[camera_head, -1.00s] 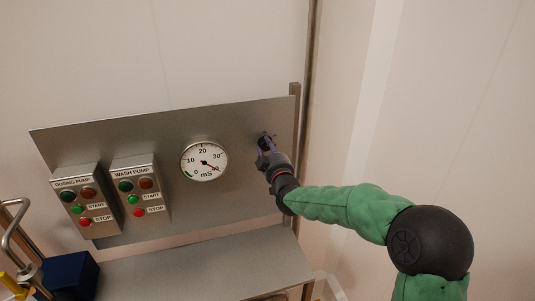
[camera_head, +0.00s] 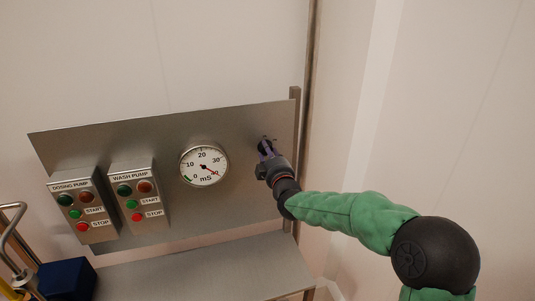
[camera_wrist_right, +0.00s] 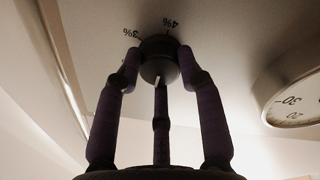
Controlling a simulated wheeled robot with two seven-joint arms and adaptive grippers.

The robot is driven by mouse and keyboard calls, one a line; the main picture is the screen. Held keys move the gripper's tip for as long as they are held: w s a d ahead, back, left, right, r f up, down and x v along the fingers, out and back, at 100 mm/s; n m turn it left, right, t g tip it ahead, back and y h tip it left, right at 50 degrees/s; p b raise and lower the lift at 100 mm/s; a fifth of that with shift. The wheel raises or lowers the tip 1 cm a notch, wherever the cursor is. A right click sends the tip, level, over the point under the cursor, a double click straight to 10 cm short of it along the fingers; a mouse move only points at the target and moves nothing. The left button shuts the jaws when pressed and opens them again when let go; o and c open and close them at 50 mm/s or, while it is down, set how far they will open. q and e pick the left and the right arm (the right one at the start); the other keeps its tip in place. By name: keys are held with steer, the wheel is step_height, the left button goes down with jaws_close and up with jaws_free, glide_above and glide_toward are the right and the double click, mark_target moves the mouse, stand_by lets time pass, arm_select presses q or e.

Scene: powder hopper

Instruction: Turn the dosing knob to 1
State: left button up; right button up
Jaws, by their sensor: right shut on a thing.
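The dosing knob (camera_wrist_right: 160,70) is dark and round, with a white mark on its lower side in the right wrist view. Labels reading 3% and 4% show upside down on the panel (camera_head: 238,125) behind it; other scale labels are hidden. In the head view the knob (camera_head: 264,141) is mostly covered by my gripper, at the panel's right end. My right gripper (camera_head: 266,152) reaches it from the front and right. In the wrist view its fingers (camera_wrist_right: 158,65) are closed around the knob's sides and below. My left gripper is not in view.
A round gauge (camera_head: 204,164) marked mS is left of the knob. The dosing pump box (camera_head: 80,205) and wash pump box (camera_head: 137,194) have coloured buttons. A steel shelf (camera_head: 210,270) lies below, with a dark blue block (camera_head: 67,280) at left. A post (camera_head: 294,130) stands close to the right.

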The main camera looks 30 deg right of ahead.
steer(key=shift+f, duration=0.65)
steer(key=o, duration=1.1)
steer(key=shift+o, duration=0.2)
steer(key=shift+d+r, duration=0.15)
steer(key=shift+d, duration=0.05)
steer(key=shift+r, duration=0.1)
steer(key=shift+s+a+r, duration=0.1)
steer(key=shift+r, duration=0.05)
steer(key=shift+s, duration=0.1)
steer(key=v, duration=1.1)
steer(key=shift+s, duration=0.35)
steer(key=shift+a, duration=0.15)
